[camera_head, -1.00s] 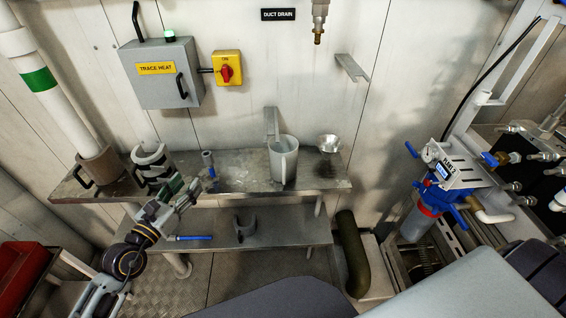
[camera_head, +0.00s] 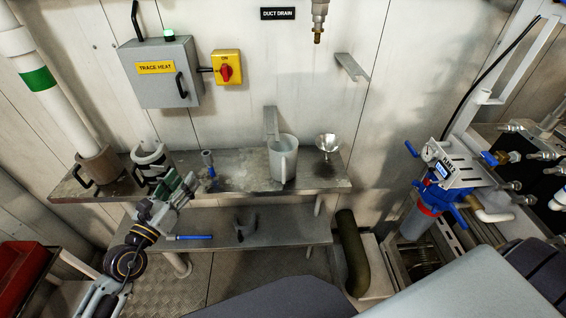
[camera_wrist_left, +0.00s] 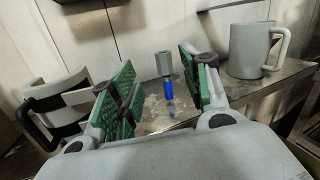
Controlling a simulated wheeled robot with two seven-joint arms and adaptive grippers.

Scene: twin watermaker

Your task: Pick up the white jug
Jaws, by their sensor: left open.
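The white jug (camera_head: 283,158) stands upright on the upper metal shelf, right of its middle, with its handle toward the front right. In the left wrist view the jug (camera_wrist_left: 249,50) stands at the right, beyond my right-hand finger, handle to the right. My left gripper (camera_head: 190,185) is open with green pads, at the shelf's front edge, left of the jug and apart from it. In the left wrist view a small grey and blue tool (camera_wrist_left: 166,75) stands on the shelf between and beyond the open fingers (camera_wrist_left: 158,95). My right gripper is not in view.
A metal funnel (camera_head: 328,143) is right of the jug.

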